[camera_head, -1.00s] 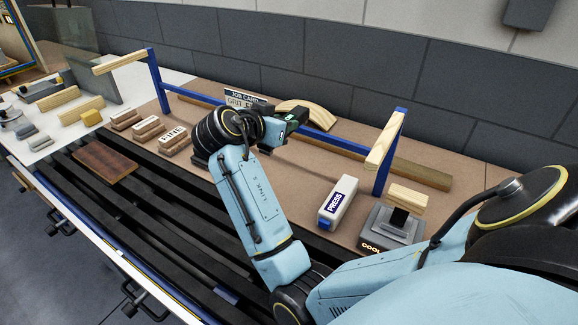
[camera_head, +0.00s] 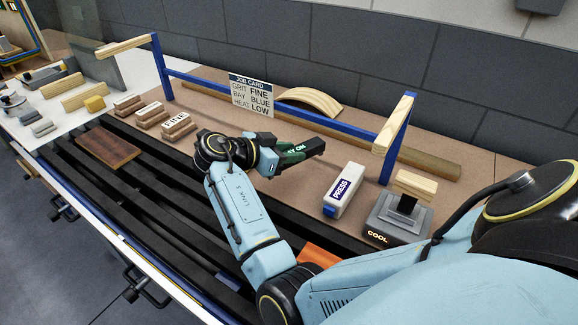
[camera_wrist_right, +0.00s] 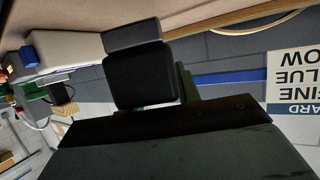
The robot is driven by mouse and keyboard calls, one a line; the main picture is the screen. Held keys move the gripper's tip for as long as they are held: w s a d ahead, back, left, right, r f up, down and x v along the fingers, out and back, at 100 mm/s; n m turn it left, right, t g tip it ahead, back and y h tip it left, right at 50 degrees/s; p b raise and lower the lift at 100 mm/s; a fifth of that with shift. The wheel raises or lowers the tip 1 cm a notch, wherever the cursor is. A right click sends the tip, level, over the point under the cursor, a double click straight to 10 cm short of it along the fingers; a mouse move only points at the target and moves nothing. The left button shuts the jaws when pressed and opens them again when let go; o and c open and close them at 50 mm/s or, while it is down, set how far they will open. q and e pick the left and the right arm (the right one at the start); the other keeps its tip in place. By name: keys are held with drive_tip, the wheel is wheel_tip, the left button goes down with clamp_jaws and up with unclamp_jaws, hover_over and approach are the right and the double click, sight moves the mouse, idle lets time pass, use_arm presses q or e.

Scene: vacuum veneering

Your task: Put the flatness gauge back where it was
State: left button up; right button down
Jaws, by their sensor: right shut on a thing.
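My right gripper (camera_head: 282,160) is shut on a dark bar-like thing with a green label reading "AY ON" (camera_head: 294,152), apparently the flatness gauge. It is held over the brown bench top, between the job card and the white PRESS bottle. The fingers and gauge overlap, so I cannot tell exactly where the grip lies or whether the gauge touches the surface. In the right wrist view dark blocks (camera_wrist_right: 140,78) fill the middle. My left gripper is not in view.
The job card (camera_head: 252,95) stands at the back near the blue frame rail (camera_head: 330,130). A curved wooden piece (camera_head: 310,99) lies behind it. The PRESS bottle (camera_head: 344,190) and the COOL device (camera_head: 395,222) are to the right. Sanding blocks (camera_head: 180,125) are to the left.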

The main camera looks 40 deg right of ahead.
sight(288, 165)
drive_tip(key=shift+f, duration=2.15)
drive_tip(key=shift+f+b, duration=0.1)
drive_tip(key=shift+b, duration=0.2)
drive_tip(key=c, duration=1)
unclamp_jaws()
drive_tip(key=shift+a+r, duration=0.15)
drive_tip(key=shift+r, duration=0.05)
drive_tip(key=v, duration=0.7)
drive_tip(key=shift+a, duration=0.1)
